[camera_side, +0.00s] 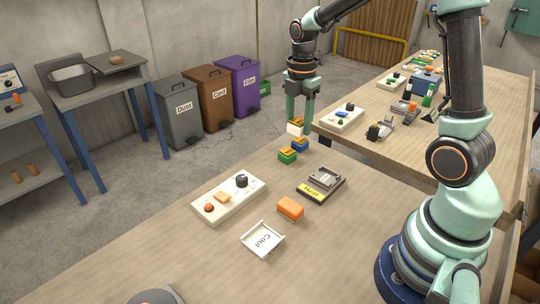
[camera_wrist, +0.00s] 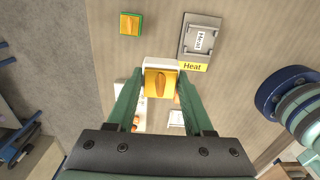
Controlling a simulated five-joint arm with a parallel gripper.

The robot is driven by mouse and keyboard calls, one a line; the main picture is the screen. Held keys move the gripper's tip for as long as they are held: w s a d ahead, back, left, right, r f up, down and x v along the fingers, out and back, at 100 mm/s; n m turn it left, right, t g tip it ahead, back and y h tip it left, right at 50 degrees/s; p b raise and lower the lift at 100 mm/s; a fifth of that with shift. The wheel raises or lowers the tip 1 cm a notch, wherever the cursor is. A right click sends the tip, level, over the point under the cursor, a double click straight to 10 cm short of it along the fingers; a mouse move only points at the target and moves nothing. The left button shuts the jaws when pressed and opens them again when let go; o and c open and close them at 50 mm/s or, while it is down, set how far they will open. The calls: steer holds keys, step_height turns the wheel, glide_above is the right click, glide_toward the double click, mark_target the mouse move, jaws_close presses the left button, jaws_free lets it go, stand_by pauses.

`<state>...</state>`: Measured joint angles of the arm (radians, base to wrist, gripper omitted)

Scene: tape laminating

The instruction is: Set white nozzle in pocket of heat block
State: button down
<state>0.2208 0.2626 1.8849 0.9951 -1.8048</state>
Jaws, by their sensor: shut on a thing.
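My gripper (camera_side: 298,121) is shut on the white nozzle (camera_side: 293,129), raised above the table's far edge. In the wrist view the white nozzle (camera_wrist: 161,63) has a yellow top and sits between the two green fingers (camera_wrist: 160,86). The heat block (camera_side: 321,183) is a grey block with a yellow Heat label, on the table below and to the right of my gripper. In the wrist view the heat block (camera_wrist: 201,38) is up and right of the nozzle, clear of it. A grey piece shows on its top; the pocket's inside is not clear.
A white control panel (camera_side: 217,210), an orange block (camera_side: 290,209) and a white Cool tray (camera_side: 263,240) lie nearer the camera. Bare table surrounds the heat block.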

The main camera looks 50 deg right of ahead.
glide_toward(325, 178)
steer(key=shift+f, duration=2.6)
steer(key=shift+f, duration=0.7)
steer(key=shift+c, duration=1)
jaws_free()
steer(key=shift+r, duration=0.1)
step_height(325, 178, up, 12)
